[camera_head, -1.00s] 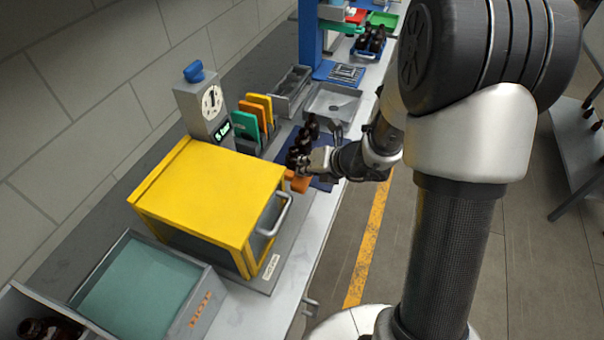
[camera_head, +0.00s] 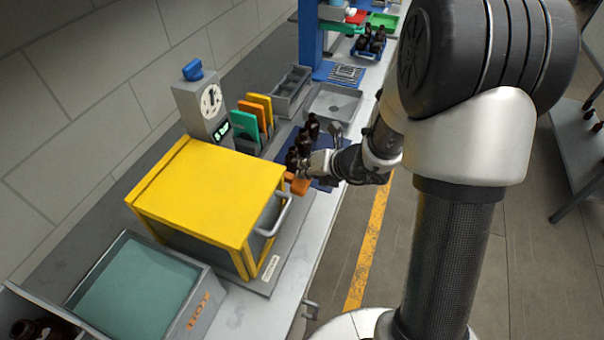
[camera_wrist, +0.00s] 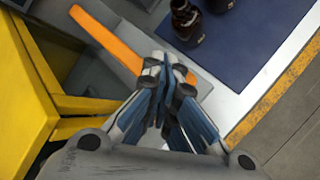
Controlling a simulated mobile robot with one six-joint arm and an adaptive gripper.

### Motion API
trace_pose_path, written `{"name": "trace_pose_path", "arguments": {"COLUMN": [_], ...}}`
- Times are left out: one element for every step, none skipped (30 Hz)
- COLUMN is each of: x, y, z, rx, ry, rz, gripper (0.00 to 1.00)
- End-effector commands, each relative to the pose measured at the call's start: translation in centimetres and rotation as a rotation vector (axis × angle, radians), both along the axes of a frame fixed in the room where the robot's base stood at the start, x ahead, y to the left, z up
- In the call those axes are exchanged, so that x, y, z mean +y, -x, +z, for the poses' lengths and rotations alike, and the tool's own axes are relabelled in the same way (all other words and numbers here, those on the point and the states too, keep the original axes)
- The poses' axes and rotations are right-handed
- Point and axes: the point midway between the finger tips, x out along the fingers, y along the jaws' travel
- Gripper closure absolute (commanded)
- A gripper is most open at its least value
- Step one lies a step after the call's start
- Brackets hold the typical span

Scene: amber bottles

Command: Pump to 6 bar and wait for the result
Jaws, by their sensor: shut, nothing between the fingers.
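My gripper (camera_head: 306,166) is beside the front right corner of the yellow box. In the wrist view my gripper (camera_wrist: 166,75) is shut and empty, its fingertips at an orange lever (camera_wrist: 110,43); I cannot tell whether they touch. The orange lever (camera_head: 299,185) also shows in the head view, partly hidden by the gripper. A grey gauge unit (camera_head: 200,115) with a round dial (camera_head: 211,99), a green-lit display (camera_head: 221,131) and a blue top knob (camera_head: 193,69) stands behind the yellow box (camera_head: 205,195). The display's text is too small to read surely.
Amber bottles (camera_head: 312,126) stand on a blue mat (camera_head: 322,183) close behind my gripper; a bottle (camera_wrist: 186,20) also shows in the wrist view. The yellow box has a grey handle (camera_head: 283,212). A teal-topped bin (camera_head: 135,285) is at front left.

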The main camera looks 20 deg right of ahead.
Motion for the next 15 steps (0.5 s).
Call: {"name": "trace_pose_path", "arguments": {"x": [0.02, 0.02, 0.02, 0.02, 0.02, 0.01, 0.01, 0.02, 0.02, 0.01, 0.01, 0.01, 0.01, 0.01, 0.01], "y": [0.04, 0.04, 0.04, 0.04, 0.04, 0.05, 0.04, 0.05, 0.05, 0.05, 0.05, 0.05, 0.05, 0.05, 0.05], "z": [-0.18, -0.22, -0.26, -0.30, -0.33, -0.39, -0.42, -0.47, -0.51, -0.54, -0.58, -0.64, -0.67, -0.70, -0.76], "rx": [0.001, 0.001, 0.001, 0.002, 0.002, 0.002, 0.002, 0.002, 0.002, 0.002, 0.002, 0.002, 0.002, 0.002, 0.002], "ry": [0.000, 0.000, 0.000, 0.001, 0.001, 0.001, 0.001, 0.001, 0.001, 0.001, 0.001, 0.001, 0.001, 0.001, 0.001], "rz": [0.001, 0.001, 0.001, 0.001, 0.001, 0.001, 0.001, 0.001, 0.001, 0.001, 0.001, 0.001, 0.001, 0.001, 0.001], "gripper": [1.00, 1.00, 1.00, 1.00, 1.00, 1.00, 1.00, 1.00, 1.00, 1.00, 1.00, 1.00, 1.00, 1.00, 1.00]}}
